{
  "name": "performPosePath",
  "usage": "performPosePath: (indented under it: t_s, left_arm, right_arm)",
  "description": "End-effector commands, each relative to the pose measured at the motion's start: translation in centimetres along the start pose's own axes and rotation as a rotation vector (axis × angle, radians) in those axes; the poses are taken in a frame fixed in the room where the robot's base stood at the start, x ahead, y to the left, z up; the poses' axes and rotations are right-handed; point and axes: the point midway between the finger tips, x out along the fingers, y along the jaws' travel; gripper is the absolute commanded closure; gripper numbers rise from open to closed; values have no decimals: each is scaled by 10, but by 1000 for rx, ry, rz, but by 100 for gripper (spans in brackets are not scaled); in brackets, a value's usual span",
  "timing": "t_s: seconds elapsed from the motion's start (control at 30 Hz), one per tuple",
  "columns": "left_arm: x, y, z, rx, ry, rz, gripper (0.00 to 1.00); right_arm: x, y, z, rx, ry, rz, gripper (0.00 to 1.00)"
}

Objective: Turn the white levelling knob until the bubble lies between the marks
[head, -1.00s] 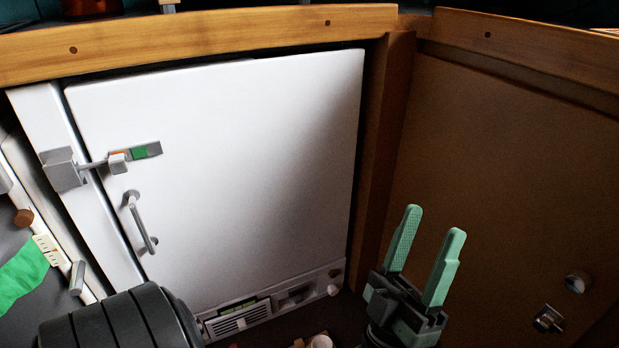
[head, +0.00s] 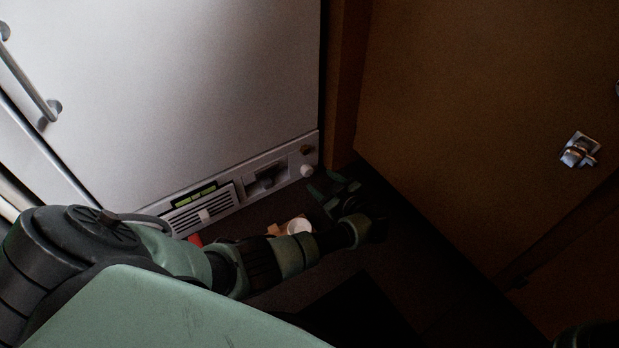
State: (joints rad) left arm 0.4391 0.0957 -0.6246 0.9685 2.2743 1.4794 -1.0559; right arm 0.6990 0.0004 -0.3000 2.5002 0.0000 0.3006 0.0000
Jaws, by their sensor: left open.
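The white levelling knob (head: 307,171) sits at the right end of the panel below the white door. A yellow-green level vial (head: 195,196) shows further left on this panel, above a vent grille; its bubble and marks are too small to make out. My left gripper (head: 329,187) is low in front of the panel's right end, just right of and below the knob in the picture. It is open, with its fingers pointing towards the panel; I see nothing between them. It is dim there, and I cannot tell whether a finger touches the knob. My right gripper is out of view.
A brown knob (head: 307,150) sits just above the white one. A white cup-like thing (head: 298,226) stands on the floor behind my left forearm. The brown cabinet (head: 470,130) with a metal latch (head: 579,150) closes off the right. Dark floor lies between.

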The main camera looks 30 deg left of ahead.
Motion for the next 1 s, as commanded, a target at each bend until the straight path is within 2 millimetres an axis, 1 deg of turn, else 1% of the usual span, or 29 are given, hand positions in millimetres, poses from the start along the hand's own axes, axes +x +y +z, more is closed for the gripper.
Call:
performPosePath:
  t_s: [0.13, 0.23, 0.4, 0.5, 0.7, 0.93, 0.97, 1.0]
  left_arm:
    - [16, -2, 4, 4, -2, -8, 44]
    - [33, -3, 5, 5, 0, -7, 44]
    - [59, -3, 5, 3, -1, -6, 44]
    - [69, -2, 4, 2, -1, -5, 44]
    - [78, -1, 2, 2, -3, -5, 44]
    - [78, -1, 1, 2, -4, -5, 44]
    - [78, -1, 1, 2, -4, -5, 47]
    - [78, -1, 1, 2, -3, -5, 58]
  right_arm:
    - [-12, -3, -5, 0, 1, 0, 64]
    - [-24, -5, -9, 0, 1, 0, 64]
    - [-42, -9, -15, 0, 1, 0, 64]
    - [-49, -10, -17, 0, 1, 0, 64]
    - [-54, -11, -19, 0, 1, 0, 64]
    - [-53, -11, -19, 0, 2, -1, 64]
    - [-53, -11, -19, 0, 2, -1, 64]
    - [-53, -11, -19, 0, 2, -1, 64]
